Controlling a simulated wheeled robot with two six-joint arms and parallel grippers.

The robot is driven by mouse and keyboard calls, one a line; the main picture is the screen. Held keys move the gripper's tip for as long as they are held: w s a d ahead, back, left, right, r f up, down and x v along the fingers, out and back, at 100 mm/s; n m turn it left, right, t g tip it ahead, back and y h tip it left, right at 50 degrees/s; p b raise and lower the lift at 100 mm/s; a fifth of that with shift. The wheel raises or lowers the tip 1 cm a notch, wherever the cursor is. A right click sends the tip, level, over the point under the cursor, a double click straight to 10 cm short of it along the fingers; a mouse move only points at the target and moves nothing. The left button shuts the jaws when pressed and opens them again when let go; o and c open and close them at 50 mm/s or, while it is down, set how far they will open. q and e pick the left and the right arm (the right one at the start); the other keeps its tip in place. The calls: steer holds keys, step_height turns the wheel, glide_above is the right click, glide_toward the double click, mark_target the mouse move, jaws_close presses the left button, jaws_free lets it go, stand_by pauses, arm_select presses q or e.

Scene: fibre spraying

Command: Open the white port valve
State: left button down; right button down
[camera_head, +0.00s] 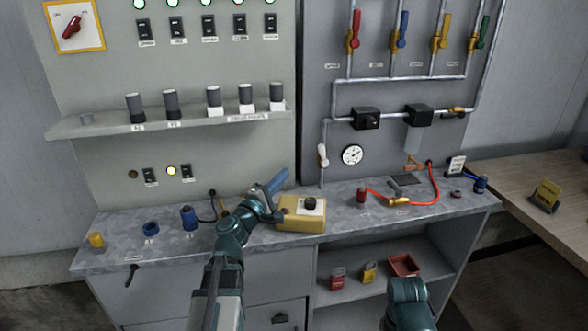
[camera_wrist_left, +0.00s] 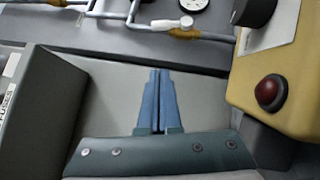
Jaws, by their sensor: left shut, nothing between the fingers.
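The white port valve (camera_head: 322,155) has a white handle and sits on a pipe at the left of the right-hand grey panel, beside a round gauge. It also shows in the left wrist view (camera_wrist_left: 172,25), near the top, with its handle along the pipe. My left gripper (camera_head: 279,179) is shut and empty, above the bench, lower and to the left of the valve and apart from it. Its blue fingers (camera_wrist_left: 158,95) lie together in the left wrist view, pointing towards the valve. My right gripper is out of view; only part of that arm shows at the bottom.
A yellow box (camera_head: 289,222) with a black knob stands on the bench close to my left gripper; its red button (camera_wrist_left: 270,92) shows in the wrist view. The gauge (camera_head: 352,155) is right of the valve. A red plug and orange hose (camera_head: 434,186) lie further right.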

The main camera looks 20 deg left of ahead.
arm_select(q)
steer(key=p, duration=0.1)
glide_toward(323, 155)
steer(key=w+a+r, duration=0.2)
steer(key=w+a, duration=0.2)
steer(key=a, duration=0.1)
steer(key=shift+w+d+r+p, duration=0.2)
steer(key=shift+w+d, duration=0.2)
steer(key=shift+d, duration=0.25)
steer(key=shift+w+d+r+p, duration=0.1)
steer(key=shift+w+d+p, duration=0.2)
steer(key=shift+d, duration=0.3)
steer(key=shift+w+d+r+p, duration=0.15)
steer(key=shift+w+d, duration=0.3)
steer(key=shift+d, duration=0.2)
steer(key=shift+w+d+r+p, duration=0.4)
steer(key=shift+d+r+p, duration=0.15)
steer(key=shift+r+p, duration=0.1)
steer(key=shift+s+a, duration=0.1)
